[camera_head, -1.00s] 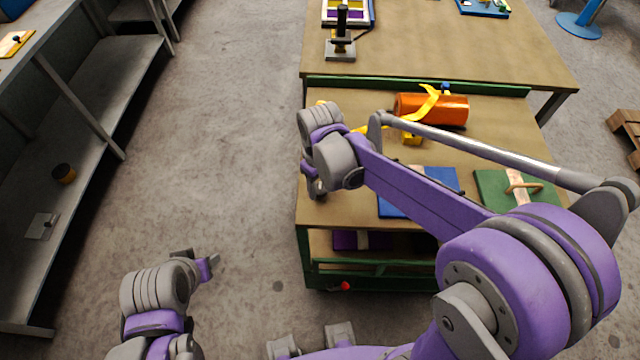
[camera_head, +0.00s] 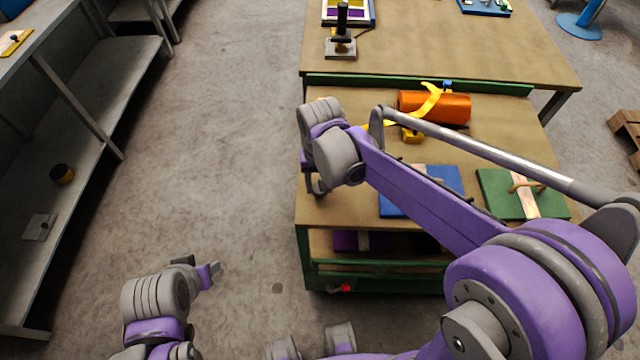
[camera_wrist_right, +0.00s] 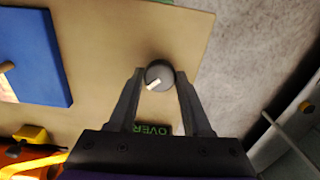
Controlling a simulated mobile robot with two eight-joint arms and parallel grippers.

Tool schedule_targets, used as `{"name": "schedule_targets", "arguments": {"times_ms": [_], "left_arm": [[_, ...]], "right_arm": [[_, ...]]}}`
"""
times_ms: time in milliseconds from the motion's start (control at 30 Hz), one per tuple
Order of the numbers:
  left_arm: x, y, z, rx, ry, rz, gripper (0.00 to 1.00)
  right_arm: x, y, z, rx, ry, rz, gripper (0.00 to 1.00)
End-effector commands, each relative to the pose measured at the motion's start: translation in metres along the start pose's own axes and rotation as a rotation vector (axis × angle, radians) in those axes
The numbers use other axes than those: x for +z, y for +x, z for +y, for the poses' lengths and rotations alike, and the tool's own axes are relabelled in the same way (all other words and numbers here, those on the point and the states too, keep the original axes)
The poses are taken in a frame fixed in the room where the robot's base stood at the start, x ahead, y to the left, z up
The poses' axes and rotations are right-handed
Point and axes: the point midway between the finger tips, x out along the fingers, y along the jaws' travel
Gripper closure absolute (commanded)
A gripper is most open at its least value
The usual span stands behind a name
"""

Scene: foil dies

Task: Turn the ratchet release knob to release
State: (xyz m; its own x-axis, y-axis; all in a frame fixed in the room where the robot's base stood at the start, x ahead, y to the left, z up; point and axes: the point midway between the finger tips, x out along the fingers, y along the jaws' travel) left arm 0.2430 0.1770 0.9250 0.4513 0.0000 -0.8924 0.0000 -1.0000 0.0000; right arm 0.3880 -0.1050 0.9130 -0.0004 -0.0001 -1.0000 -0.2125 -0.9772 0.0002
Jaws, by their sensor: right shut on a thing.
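A round dark grey knob (camera_wrist_right: 160,74) with a white pointer mark stands near the edge of the tan cart top in the right wrist view. Its pointer aims to the lower left. My right gripper (camera_wrist_right: 161,72) has its fingertips on either side of the knob and is shut on it. In the head view my right gripper (camera_head: 316,186) is at the cart's left edge, and the arm hides the knob. A green label (camera_wrist_right: 152,129) reading "OVER" is partly covered by the gripper base. My left gripper (camera_head: 208,272) is over bare floor, its jaw opening unclear.
An orange cylinder (camera_head: 447,107) with a yellow strap (camera_head: 429,100) lies on the cart behind my right arm. A blue board (camera_head: 448,180) and a green board (camera_head: 496,191) lie nearer. Grey shelves (camera_head: 100,110) stand at left; the floor between is clear.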

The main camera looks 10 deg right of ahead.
Motion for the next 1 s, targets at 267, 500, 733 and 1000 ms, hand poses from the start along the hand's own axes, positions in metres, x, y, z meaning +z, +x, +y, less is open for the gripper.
{"name": "schedule_targets", "arguments": {"times_ms": [267,500,733,1000], "left_arm": [[0.0044,0.0047,0.0000,0.000,0.000,-0.003,0.50],[0.0070,0.0075,0.0000,0.000,0.000,-0.005,0.50],[0.0086,0.0093,0.0000,0.000,0.000,-0.007,0.50],[0.0096,0.0105,0.0000,0.000,0.000,-0.007,0.50]], "right_arm": [[0.0003,0.0004,0.0002,0.001,0.263,0.000,1.00],[0.0002,0.0003,0.0002,0.000,0.487,0.000,1.00],[0.0001,0.0000,0.0001,0.000,0.668,0.000,1.00],[0.0000,-0.0002,0.0000,0.000,0.806,0.000,1.00]]}}
